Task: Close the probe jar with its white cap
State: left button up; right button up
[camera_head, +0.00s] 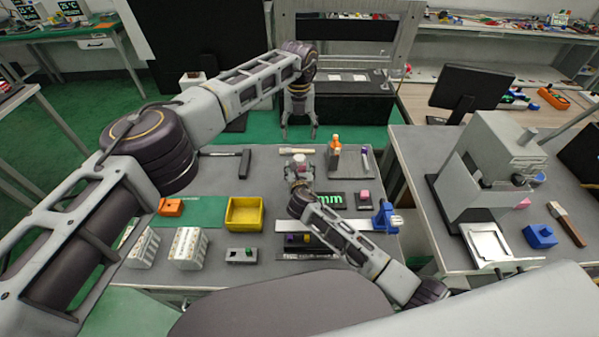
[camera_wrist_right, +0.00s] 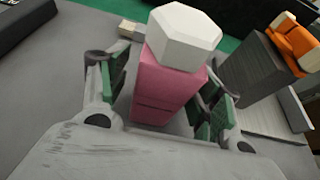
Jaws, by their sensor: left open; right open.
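A pink, square-sided jar (camera_wrist_right: 165,88) stands in the right wrist view with a white faceted cap (camera_wrist_right: 185,36) on its top. I cannot tell whether the cap is fully seated. My right gripper (camera_wrist_right: 168,100) is open, its green-padded fingers on either side of the jar. In the head view the right gripper (camera_head: 298,167) is at the middle of the table, and the white cap (camera_head: 299,156) shows small between its fingers. My left gripper (camera_head: 299,134) is open and empty, pointing down beyond the right one, near the table's far edge.
A grey block with an orange-topped item (camera_head: 335,146) stands right of the jar. A hammer (camera_head: 236,155) lies at left. A yellow bin (camera_head: 244,213), white racks (camera_head: 187,247) and a blue clamp (camera_head: 388,217) are nearer. A pink block (camera_head: 363,196) lies at right.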

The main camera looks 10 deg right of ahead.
jog(key=shift+s, duration=0.15)
jog(key=v, duration=1.1)
jog(key=shift+s, duration=0.35)
jog(key=shift+r, duration=0.25)
dwell(0.5)
notch_tip(320, 180, up, 9)
jog(key=p, duration=0.9)
jog(key=shift+r+p, duration=0.5)
jog(key=shift+p, duration=0.05)
jog(key=shift+f, duration=0.1)
